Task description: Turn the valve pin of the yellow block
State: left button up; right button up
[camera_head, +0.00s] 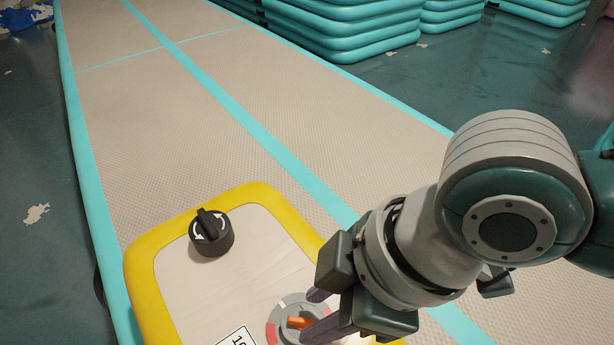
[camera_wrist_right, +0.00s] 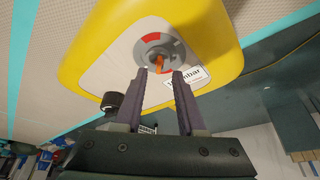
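The yellow block (camera_head: 150,257) has a yellow rim and a pale top, and lies on the long beige track. Its valve is a grey ring with red marks and an orange pin (camera_head: 299,322) in the middle. The pin also shows in the right wrist view (camera_wrist_right: 158,62). My right gripper (camera_head: 318,312) is just beside the valve, partly hidden by its own arm. In the right wrist view its two fingers (camera_wrist_right: 160,75) are apart, with the pin just beyond the gap and nothing held. My left gripper is in neither view.
A black knob (camera_head: 211,234) stands on the block's top, left of the valve; it also shows in the wrist view (camera_wrist_right: 111,103). A white label (camera_head: 237,338) lies near the valve. The track (camera_head: 170,120) runs back, clear. Stacked teal-edged mats (camera_head: 345,30) stand behind right.

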aim_at(301, 322)
jog(key=shift+b+x, duration=0.4)
jog(key=shift+x, duration=0.95)
jog(key=shift+w, duration=0.1)
grip_shut()
